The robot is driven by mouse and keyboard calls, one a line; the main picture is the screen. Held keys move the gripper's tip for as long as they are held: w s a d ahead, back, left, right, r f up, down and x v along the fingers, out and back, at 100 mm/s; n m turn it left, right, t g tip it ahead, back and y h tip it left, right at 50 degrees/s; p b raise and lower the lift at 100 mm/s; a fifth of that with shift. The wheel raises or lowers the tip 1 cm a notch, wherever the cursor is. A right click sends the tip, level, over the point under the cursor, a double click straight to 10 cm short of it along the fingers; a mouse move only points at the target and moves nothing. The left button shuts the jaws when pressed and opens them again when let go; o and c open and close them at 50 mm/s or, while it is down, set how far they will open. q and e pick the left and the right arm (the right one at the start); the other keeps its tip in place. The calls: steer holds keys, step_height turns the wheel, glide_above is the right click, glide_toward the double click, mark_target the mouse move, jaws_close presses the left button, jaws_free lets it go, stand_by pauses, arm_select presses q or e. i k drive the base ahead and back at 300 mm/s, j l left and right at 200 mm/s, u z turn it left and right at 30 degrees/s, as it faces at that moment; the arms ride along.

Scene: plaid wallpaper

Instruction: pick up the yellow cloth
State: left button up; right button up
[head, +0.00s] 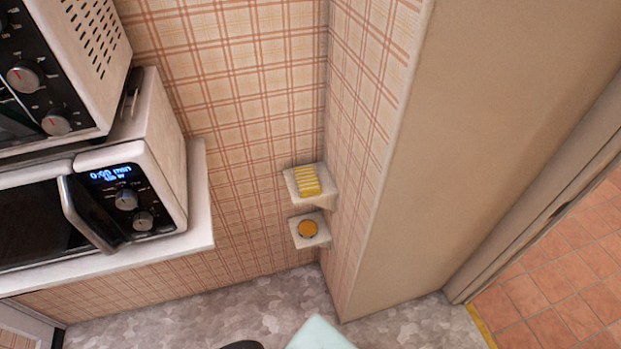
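A small yellow striped cloth (306,181) lies on the upper of two small pale corner shelves (297,196). The shelf is fixed where the two plaid walls meet. Neither of my grippers shows in the head view.
A round orange thing (307,228) sits on the lower corner shelf (324,238). A microwave (160,185) with a second appliance (100,60) on top stands on a white shelf (202,200) at the left. A beige wall end (440,150) and a doorway are at the right. A pale blue-green thing (320,336) and a dark shape are cut off at the bottom edge.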

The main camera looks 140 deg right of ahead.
mark_target(308, 185)
steer(key=i+z, duration=0.15)
steer(key=z, duration=4.55)
steer(key=u, duration=4.05)
steer(key=k+l, duration=0.15)
steer(key=k, duration=0.25)
steer(key=k+l, duration=0.1)
steer(key=k, duration=0.35)
